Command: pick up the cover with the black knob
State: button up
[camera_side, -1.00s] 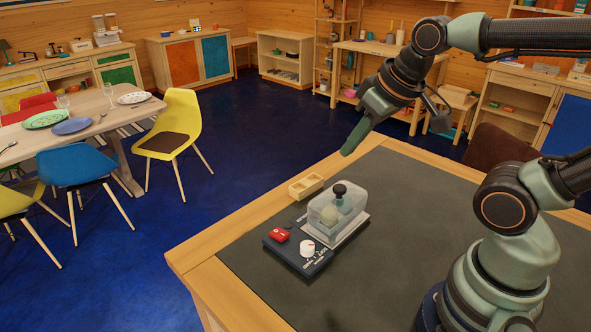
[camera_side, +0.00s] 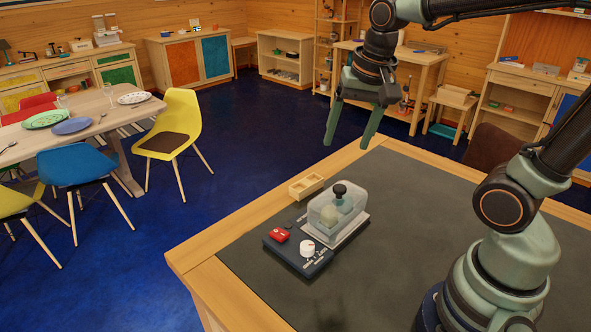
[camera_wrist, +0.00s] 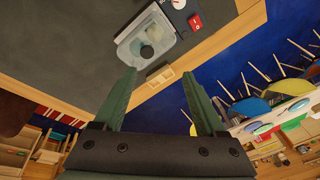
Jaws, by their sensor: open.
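The clear cover (camera_side: 327,208) with a black knob (camera_side: 339,190) on top sits on a dark blue device (camera_side: 300,252) on the table. Pale shapes show through the cover. In the wrist view the cover (camera_wrist: 136,43) is near the top, with its black knob (camera_wrist: 147,52) seen from above. My gripper (camera_side: 347,143) is open and empty, with its fingers pointing down. It hangs well above and beyond the cover, near the table's far edge.
A small two-compartment wooden tray (camera_side: 306,186) stands just behind the cover. The device has a red switch (camera_side: 279,235) and a white dial (camera_side: 307,248) in front of the cover. The dark table mat (camera_side: 430,230) is otherwise clear around it.

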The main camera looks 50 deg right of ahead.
aim_at(340, 187)
jog(key=w+d+f+m+g, duration=0.1)
jog(key=f+m, duration=0.2)
jog(key=f, duration=0.1)
jog(key=w+d+f+m+g, duration=0.1)
jog(key=f+m, duration=0.2)
jog(key=f, duration=0.2)
jog(key=w+d+f+m, duration=0.1)
jog(key=f+m, duration=0.2)
jog(key=f, duration=0.2)
jog(key=shift+d+g, duration=0.15)
jog(key=shift+g, duration=0.25)
grip_shut()
dwell(1.1)
